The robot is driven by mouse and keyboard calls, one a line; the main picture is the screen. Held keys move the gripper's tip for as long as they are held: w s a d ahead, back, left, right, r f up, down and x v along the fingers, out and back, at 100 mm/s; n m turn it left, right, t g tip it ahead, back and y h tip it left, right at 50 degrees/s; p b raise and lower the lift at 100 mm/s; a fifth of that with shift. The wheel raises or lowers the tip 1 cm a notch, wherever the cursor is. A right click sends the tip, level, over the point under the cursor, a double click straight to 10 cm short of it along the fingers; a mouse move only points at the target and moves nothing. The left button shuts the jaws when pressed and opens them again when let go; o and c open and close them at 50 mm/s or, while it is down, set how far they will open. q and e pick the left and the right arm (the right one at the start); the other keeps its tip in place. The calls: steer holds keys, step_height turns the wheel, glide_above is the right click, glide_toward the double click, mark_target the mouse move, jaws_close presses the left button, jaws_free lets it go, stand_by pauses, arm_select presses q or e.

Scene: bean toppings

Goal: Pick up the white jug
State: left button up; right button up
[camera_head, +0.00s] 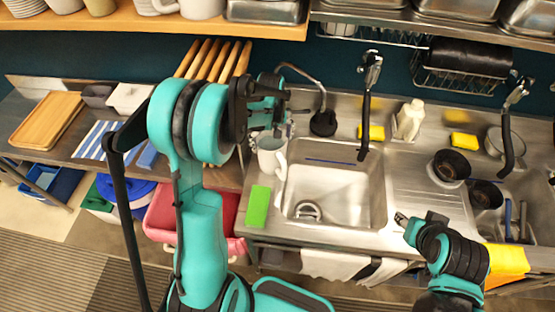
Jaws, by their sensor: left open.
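The white jug (269,157) stands upright on the steel counter, just left of the sink basin (335,182). My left gripper (283,123) is open, above and a little behind the jug in the picture. Its lower end overlaps the jug's top edge, and I cannot tell whether they touch. My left arm rises across the left middle of the view. My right gripper (402,219) is at the counter's front edge, right of the basin, well away from the jug. Its jaws are too small to read.
A green sponge (258,207) lies in front of the jug. A black-based tap (323,122) stands behind it. A white bottle (409,119), yellow sponges (371,132) and black bowls (451,165) are to the right. A shelf with cups overhangs the back left.

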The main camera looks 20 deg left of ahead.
mark_target(275, 159)
arm_select(q)
step_height(275, 159, down, 6)
steer(key=shift+w+d+r, duration=0.1)
steer(key=shift+d+r, duration=0.05)
steer(key=shift+r, duration=0.05)
steer(key=shift+c, duration=0.3)
steer(key=c, duration=1.5)
steer(key=shift+c, duration=0.6)
steer(key=shift+r, duration=0.15)
